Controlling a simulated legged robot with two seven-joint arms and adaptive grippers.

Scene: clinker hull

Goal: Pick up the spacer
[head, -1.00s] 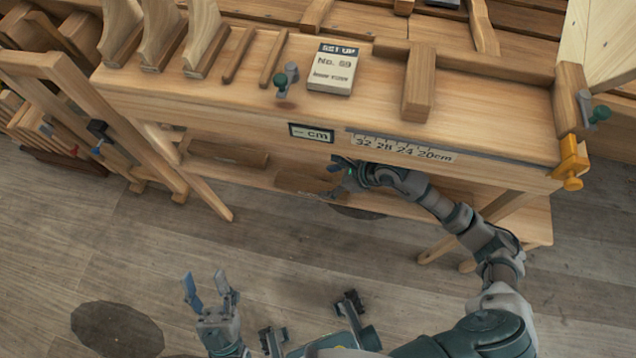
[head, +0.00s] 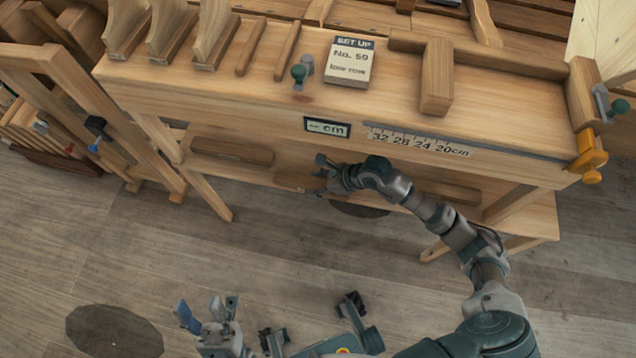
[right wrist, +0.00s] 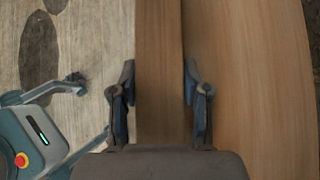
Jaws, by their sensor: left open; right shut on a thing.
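My right gripper (head: 322,176) reaches in below the front edge of the workbench, at the lower shelf. It is shut on a brown wooden piece (right wrist: 158,60), which I take to be the spacer; it runs as a long strip between the two fingers in the right wrist view. In the head view the spacer (head: 294,181) shows just left of the fingers; its far end is hard to make out. My left gripper (head: 207,308) is open and empty above the floor, at the bottom of the view.
The workbench (head: 200,88) carries a SET UP No. 59 card (head: 349,62), a cm display (head: 327,127), a ruler strip (head: 420,142) and a yellow clamp (head: 588,158). A wooden frame (head: 85,105) leans at the left.

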